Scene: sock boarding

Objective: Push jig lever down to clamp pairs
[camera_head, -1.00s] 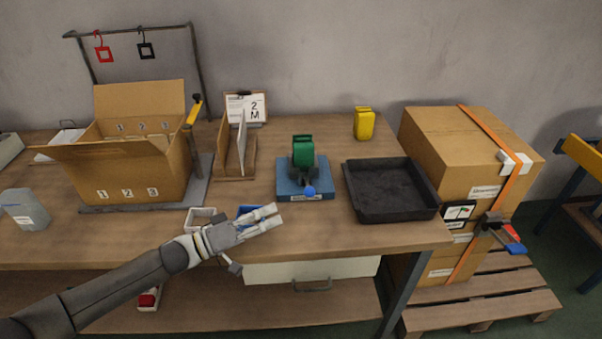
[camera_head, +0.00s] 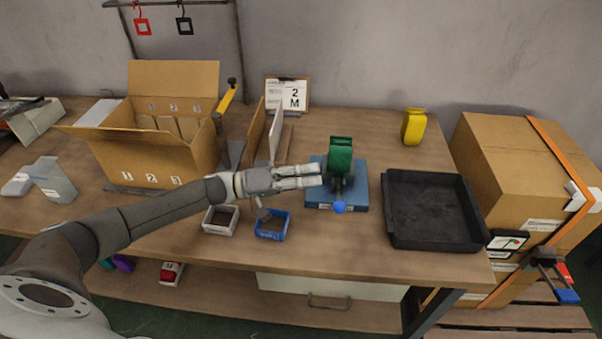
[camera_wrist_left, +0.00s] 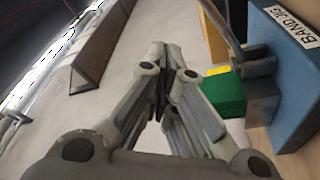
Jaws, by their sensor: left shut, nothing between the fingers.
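The band jig has a blue base (camera_head: 357,196) on the table, with a dark mechanism and a lever ending in a blue ball knob (camera_head: 339,207) at its front. A green folded piece (camera_head: 340,155) stands upright in it. In the left wrist view the blue base (camera_wrist_left: 278,70), its "BAND JIG" label and the green piece (camera_wrist_left: 226,96) show at the right. My left gripper (camera_head: 320,175) is shut and empty, its fingertips at the left side of the jig, close to the lever. I cannot tell whether they touch it. My right gripper is not in view.
A black tray (camera_head: 434,240) lies right of the jig. A yellow folded piece (camera_head: 413,127) stands behind it. A white bin (camera_head: 221,220) and a blue bin (camera_head: 272,225) sit near the front edge. An upright divider stand (camera_head: 258,135) and an open carton (camera_head: 150,160) are left.

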